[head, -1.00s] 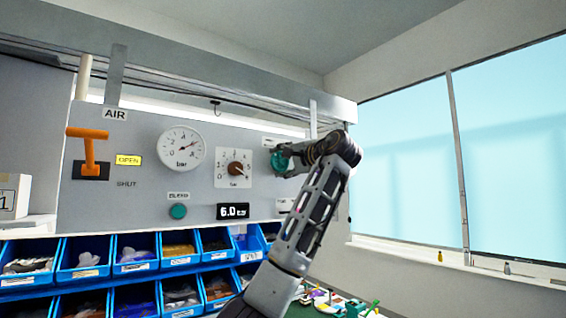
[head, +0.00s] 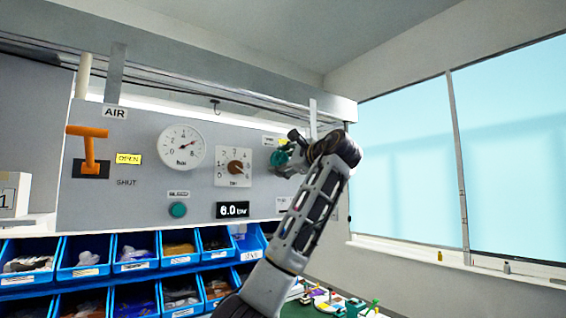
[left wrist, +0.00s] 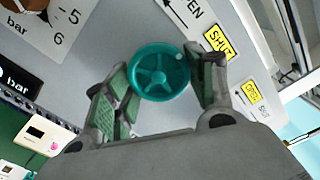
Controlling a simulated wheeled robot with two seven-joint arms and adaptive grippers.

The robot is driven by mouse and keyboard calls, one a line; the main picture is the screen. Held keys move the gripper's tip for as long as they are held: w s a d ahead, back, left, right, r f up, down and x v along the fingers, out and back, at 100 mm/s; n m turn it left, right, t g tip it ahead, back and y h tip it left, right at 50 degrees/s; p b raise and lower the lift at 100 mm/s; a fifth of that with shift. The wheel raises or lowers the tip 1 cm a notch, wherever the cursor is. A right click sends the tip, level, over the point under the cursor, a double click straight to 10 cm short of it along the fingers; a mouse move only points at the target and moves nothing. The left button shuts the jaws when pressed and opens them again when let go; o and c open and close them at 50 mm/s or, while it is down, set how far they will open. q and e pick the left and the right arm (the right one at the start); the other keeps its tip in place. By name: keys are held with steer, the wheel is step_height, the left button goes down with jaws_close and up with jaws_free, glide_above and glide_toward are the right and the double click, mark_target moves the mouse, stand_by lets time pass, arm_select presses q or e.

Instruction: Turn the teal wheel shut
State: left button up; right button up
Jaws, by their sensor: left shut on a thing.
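The teal wheel (head: 280,158) is mounted on the right part of the grey panel (head: 130,205). In the left wrist view the wheel (left wrist: 160,72) is round with several spokes. My left gripper (head: 288,156) is at the wheel, with one finger on either side of its rim. It also shows in the left wrist view (left wrist: 162,82), shut on the wheel. A yellow SHUT label (left wrist: 218,43) and a second yellow label (left wrist: 251,92) sit beside the wheel. My right gripper is not in view.
The panel also bears an orange lever (head: 89,148), a round gauge (head: 181,147), a dial knob (head: 234,167), a teal button (head: 178,210) and a display reading 6.0 bar (head: 233,210). Blue bins (head: 85,262) stand below. A window (head: 405,160) is at right.

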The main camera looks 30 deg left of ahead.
arm_select(q)
steer(key=shift+f+m, duration=0.1)
steer(key=shift+m, duration=0.5)
steer(key=o, duration=1)
steer(key=shift+d, duration=0.15)
steer(key=v, duration=1.1)
steer(key=shift+s+d, duration=0.15)
steer(key=shift+d, duration=0.2)
